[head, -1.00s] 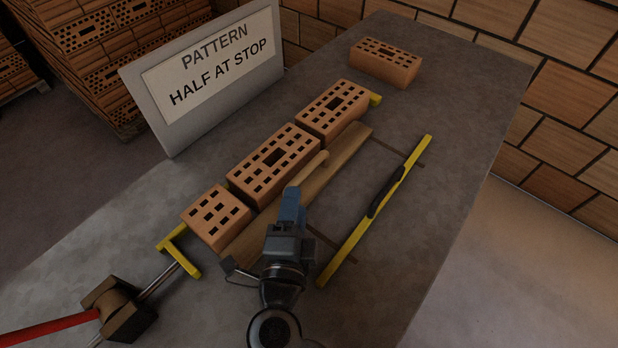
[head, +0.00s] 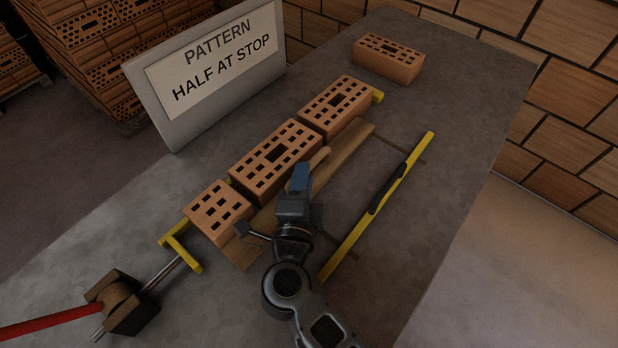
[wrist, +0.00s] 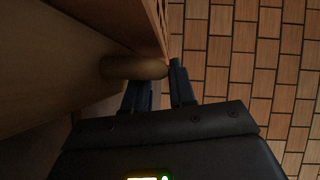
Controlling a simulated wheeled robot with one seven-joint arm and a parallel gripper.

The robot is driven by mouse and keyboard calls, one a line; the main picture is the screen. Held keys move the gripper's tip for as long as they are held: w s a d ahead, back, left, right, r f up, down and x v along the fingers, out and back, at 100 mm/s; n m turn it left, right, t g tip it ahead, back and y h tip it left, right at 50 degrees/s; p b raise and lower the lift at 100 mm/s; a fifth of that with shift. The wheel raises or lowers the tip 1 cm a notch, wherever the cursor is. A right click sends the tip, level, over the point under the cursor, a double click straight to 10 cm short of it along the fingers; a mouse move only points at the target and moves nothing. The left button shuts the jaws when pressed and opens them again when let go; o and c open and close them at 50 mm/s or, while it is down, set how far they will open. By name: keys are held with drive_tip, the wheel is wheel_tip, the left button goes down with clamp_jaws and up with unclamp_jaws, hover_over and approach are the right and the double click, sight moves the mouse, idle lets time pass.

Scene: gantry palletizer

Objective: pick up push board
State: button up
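The push board (head: 349,144) is a long wooden plank with a rounded wooden handle (head: 321,156). It lies along the near side of the brick row. My gripper (head: 301,172) is over the board at the handle's near end, its blue fingers pointing toward the handle. In the wrist view the handle (wrist: 130,67) lies across the front of the fingertips (wrist: 160,74). A gap shows between the two fingers, and they do not look closed on the handle. Whether a finger touches it I cannot tell. My arm hides part of the board.
Two full bricks (head: 275,160) and a half brick (head: 217,212) stand in a row, with yellow stops (head: 183,245) at the ends. Another brick (head: 388,60) sits farther back. A sign (head: 215,60) stands behind the row.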

clamp_jaws()
idle(0.5)
